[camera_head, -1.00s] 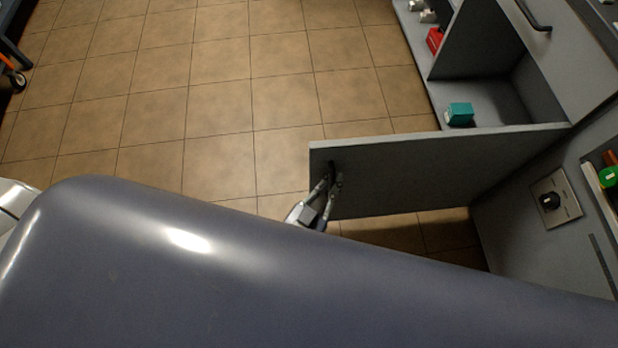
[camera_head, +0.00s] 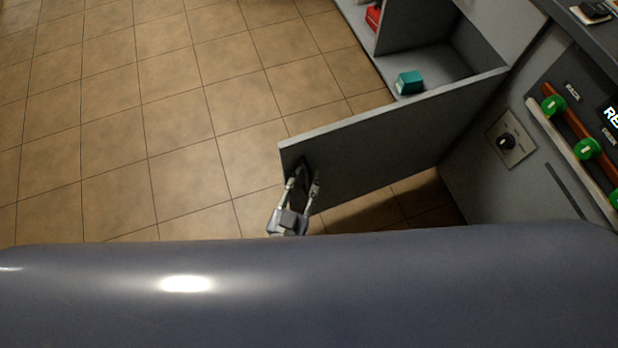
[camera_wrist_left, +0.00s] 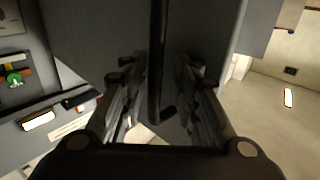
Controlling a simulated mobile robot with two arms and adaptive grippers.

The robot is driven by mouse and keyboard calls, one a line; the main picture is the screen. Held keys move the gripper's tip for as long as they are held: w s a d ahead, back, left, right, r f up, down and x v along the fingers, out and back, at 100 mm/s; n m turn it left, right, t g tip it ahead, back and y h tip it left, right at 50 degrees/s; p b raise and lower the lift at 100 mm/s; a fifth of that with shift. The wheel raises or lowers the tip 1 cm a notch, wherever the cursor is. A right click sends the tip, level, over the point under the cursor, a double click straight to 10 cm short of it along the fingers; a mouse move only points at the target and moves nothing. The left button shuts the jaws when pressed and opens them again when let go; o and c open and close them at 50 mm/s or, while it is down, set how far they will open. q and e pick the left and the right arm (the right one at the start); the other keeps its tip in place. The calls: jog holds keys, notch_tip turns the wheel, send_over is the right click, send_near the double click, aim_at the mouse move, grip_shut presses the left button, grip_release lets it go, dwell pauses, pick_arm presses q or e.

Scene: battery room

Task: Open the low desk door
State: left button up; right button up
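The low desk door (camera_head: 390,140) is a grey panel standing swung out from the desk, with the compartment behind it exposed. Its dark bar handle (camera_head: 302,168) is near the free end. My left gripper (camera_head: 303,186) is at this handle, with its two fingers apart on either side of it. In the left wrist view the handle (camera_wrist_left: 157,60) runs between the fingers (camera_wrist_left: 160,75), with gaps visible beside it. Firm contact cannot be made out. My right gripper is not in view.
A teal box (camera_head: 410,82) and a red item (camera_head: 373,17) sit in the open desk compartments. A dial plate (camera_head: 510,140) and green knobs (camera_head: 587,148) are on the desk at right. Tiled floor (camera_head: 150,120) left of the door is clear.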

pick_arm(q)
jog(key=shift+d, duration=0.2)
jog(key=shift+s+a, duration=0.15)
jog(key=shift+s, duration=0.3)
jog(key=v, duration=1.1)
jog(key=shift+w+a+f, duration=0.1)
jog(key=shift+a, duration=0.05)
